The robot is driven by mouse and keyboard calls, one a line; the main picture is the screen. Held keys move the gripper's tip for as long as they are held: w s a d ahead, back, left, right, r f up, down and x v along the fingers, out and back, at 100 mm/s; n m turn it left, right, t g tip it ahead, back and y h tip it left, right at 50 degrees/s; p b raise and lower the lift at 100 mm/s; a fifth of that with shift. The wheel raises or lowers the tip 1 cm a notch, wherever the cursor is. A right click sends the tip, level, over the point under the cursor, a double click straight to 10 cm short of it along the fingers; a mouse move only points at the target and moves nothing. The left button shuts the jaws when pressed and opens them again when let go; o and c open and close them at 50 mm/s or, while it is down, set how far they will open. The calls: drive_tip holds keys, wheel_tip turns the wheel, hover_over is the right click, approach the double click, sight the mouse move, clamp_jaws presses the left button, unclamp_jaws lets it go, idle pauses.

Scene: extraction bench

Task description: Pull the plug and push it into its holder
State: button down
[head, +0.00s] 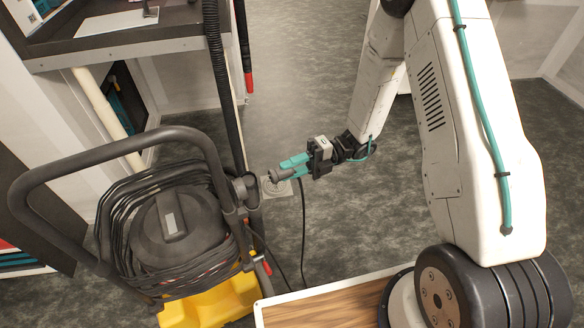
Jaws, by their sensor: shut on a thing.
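My gripper (287,168), with teal fingers, is shut on a dark grey plug (279,175). The plug points left, towards the machine. A thin black cable (304,232) hangs from behind the plug towards the floor. A round dark grey fitting (244,186), which looks like the holder, sits on the upright of the machine's handle, just left of the plug. A small gap seems to lie between them, but depth is hard to judge from this one view. The fingers partly hide the plug.
The black and yellow extraction machine (172,228) stands at left, with coiled cable and a tall handle (110,148). A black hose (222,85) runs upright behind it. A dark bench (130,42) is at upper left. A wooden-topped surface (330,302) is in front. Floor at centre is open.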

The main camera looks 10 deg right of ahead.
drive_tip(key=shift+x, duration=2.4)
drive_tip(key=shift+x, duration=1.4)
drive_tip(key=c, duration=1)
unclamp_jaws()
drive_tip(key=shift+w+d, duration=0.1)
approach(270, 177)
drive_tip(key=x, duration=0.4)
drive_tip(key=shift+w+f, duration=0.25)
drive_tip(key=shift+f, duration=0.1)
